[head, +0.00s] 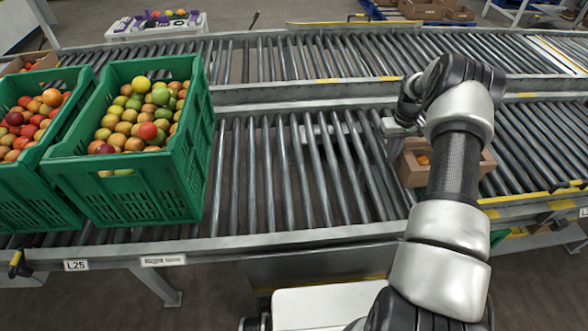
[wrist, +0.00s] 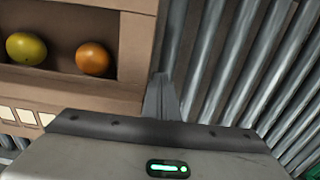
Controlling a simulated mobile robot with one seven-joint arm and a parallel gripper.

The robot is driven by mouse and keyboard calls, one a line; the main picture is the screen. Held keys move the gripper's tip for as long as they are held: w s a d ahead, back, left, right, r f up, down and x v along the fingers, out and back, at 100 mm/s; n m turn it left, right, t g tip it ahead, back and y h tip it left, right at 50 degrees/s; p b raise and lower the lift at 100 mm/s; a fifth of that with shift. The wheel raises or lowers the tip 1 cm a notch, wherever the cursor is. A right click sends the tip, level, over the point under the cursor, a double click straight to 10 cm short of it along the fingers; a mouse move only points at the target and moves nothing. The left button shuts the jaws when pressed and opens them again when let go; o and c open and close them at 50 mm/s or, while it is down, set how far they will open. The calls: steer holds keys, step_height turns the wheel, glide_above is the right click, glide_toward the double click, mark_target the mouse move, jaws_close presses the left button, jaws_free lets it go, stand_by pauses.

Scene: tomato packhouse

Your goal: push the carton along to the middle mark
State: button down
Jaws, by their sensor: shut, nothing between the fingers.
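The carton (head: 411,173) is a brown cardboard box on the near roller conveyor, right of centre in the head view, partly hidden behind my arm. In the wrist view the carton (wrist: 90,91) fills the upper left, with a yellow-green tomato (wrist: 26,49) and an orange one (wrist: 93,59) inside. My gripper (wrist: 162,88) is shut and empty, its fingertips close beside the carton's wall; I cannot tell whether they touch it. In the head view the fingertips are not clear. I cannot pick out the middle mark.
Two green crates (head: 138,190) full of tomatoes stand on the near conveyor at the left. Bare rollers (head: 290,170) lie between them and the carton. A second roller conveyor (head: 300,55) runs behind. Yellow strips (head: 545,193) mark the near rail at the right.

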steer(key=shift+s+d, duration=0.1)
steer(key=shift+d, duration=0.1)
steer(key=shift+d, duration=6.1)
